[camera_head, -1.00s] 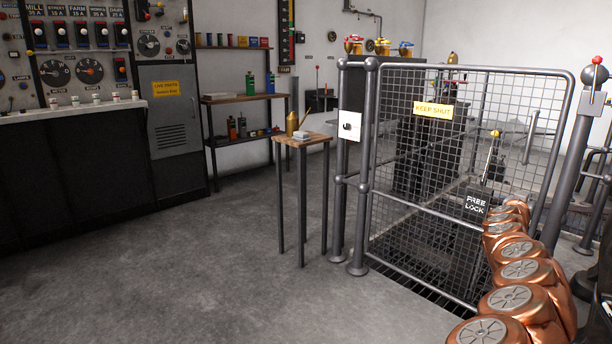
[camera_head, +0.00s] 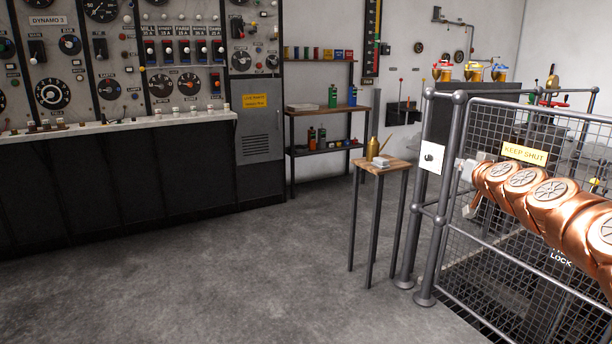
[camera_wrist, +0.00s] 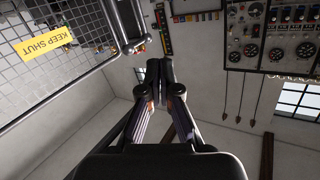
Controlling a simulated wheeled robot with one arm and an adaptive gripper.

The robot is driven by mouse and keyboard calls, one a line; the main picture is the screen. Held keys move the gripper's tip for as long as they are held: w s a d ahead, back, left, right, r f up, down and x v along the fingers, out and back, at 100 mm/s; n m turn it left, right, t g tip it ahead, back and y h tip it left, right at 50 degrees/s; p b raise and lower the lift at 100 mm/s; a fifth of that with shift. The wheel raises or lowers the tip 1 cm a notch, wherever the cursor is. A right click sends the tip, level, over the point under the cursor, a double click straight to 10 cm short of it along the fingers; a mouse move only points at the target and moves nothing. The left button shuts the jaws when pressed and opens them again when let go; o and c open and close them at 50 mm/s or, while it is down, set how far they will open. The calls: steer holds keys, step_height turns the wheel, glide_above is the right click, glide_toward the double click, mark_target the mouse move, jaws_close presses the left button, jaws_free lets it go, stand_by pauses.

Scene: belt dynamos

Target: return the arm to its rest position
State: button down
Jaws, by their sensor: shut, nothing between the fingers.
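My gripper (camera_wrist: 160,72) is shut and empty in the wrist view, its two fingertips together. In the camera_head view my copper-coloured arm reaches in from the right edge, in front of the mesh gate, and the gripper end (camera_head: 468,205) is small and partly hidden there. The mesh gate (camera_head: 475,246) carries a yellow KEEP SHUT sign (camera_head: 524,153). The gate with its sign (camera_wrist: 44,40) also shows at the upper left of the wrist view, apart from the fingers.
A small wooden-topped stand (camera_head: 397,165) holds a brass oil can (camera_head: 374,148). A grey post (camera_head: 450,190) stands beside the gate. The switchboard (camera_head: 110,60) and its dark base fill the left. Shelves (camera_head: 320,112) stand behind. The floor (camera_head: 220,280) between is clear.

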steer(key=s+a+r+n+g+y+p, duration=0.1)
steer(key=s+a+r+n+y+p, duration=0.15)
steer(key=a, duration=0.75)
steer(key=s+a+r+n+g+y+p, duration=0.2)
steer(key=s+a+r+y+p, duration=0.15)
steer(key=a, duration=0.65)
steer(key=s+a+n+g+y+p, duration=0.15)
steer(key=s+a+g+p, duration=0.25)
steer(key=s+a+p, duration=0.45)
steer(key=s+a+f+g+h+p, duration=0.1)
steer(key=s+a+g+p, duration=0.2)
steer(key=s, duration=0.6)
steer(key=s+a+f+g+h+p, duration=0.1)
steer(key=s+a+f+g+p, duration=0.15)
steer(key=s, duration=0.55)
steer(key=s+d+m+g+h+p, duration=0.1)
steer(key=s+d+g+p, duration=0.1)
steer(key=s, duration=0.8)
steer(key=s+d+m+g+h+p, duration=0.1)
steer(key=s+p, duration=0.4)
steer(key=s, duration=0.6)
steer(key=d+g+h, duration=0.1)
steer(key=d+g, duration=0.1)
steer(key=shift+s+d+r+g, duration=0.15)
steer(key=shift+d+r+g, duration=0.1)
steer(key=shift+g, duration=0.1)
